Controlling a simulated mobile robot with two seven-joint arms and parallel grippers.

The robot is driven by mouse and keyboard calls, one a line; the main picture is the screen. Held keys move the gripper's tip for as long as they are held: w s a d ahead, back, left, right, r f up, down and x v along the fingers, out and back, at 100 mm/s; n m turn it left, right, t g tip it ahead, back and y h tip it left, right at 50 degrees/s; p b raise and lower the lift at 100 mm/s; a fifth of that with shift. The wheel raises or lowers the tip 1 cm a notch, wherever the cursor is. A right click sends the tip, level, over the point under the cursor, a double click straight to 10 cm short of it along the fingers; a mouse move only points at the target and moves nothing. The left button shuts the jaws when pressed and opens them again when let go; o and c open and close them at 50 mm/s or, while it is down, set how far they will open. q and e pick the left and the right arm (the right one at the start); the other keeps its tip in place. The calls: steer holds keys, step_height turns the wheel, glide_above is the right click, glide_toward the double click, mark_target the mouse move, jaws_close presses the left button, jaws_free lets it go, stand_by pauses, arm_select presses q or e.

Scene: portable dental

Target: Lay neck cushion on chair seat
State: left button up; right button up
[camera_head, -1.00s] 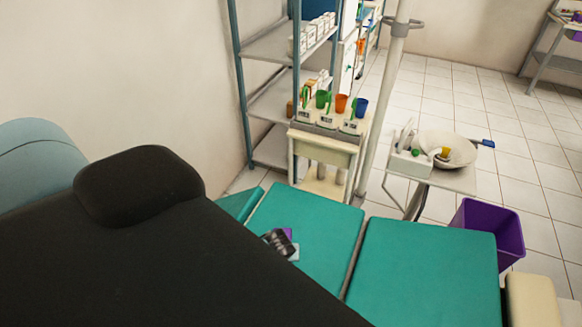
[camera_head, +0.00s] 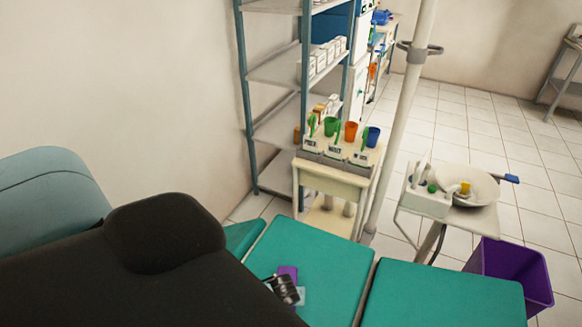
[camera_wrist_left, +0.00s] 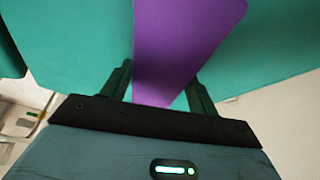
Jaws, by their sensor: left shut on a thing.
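A small flat purple piece, apparently the neck cushion (camera_head: 289,271), shows over the teal chair seat (camera_head: 328,262) in the head view. In the left wrist view the purple cushion (camera_wrist_left: 188,28) sits between the two dark fingers of my left gripper (camera_wrist_left: 160,78), which is shut on it. The cushion stretches away from the fingers, with teal upholstery behind it. My left gripper also shows in the head view (camera_head: 286,290), partly hidden by my dark arm. I cannot tell whether the cushion touches the seat. My right gripper is not in view.
A second teal chair section (camera_head: 440,297) lies to the right across a narrow gap. Behind the chair stand a cart (camera_head: 335,180) with several coloured cups, a shelf rack (camera_head: 285,70), a pole (camera_head: 408,100) and a basin (camera_head: 468,180). A purple bin (camera_head: 515,270) stands at right.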

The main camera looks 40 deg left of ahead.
arm_select(q)
steer(key=shift+s+f, duration=0.1)
steer(key=shift+f, duration=0.1)
steer(key=shift+r, duration=0.15)
steer(key=shift+d, duration=0.1)
steer(key=o, duration=1)
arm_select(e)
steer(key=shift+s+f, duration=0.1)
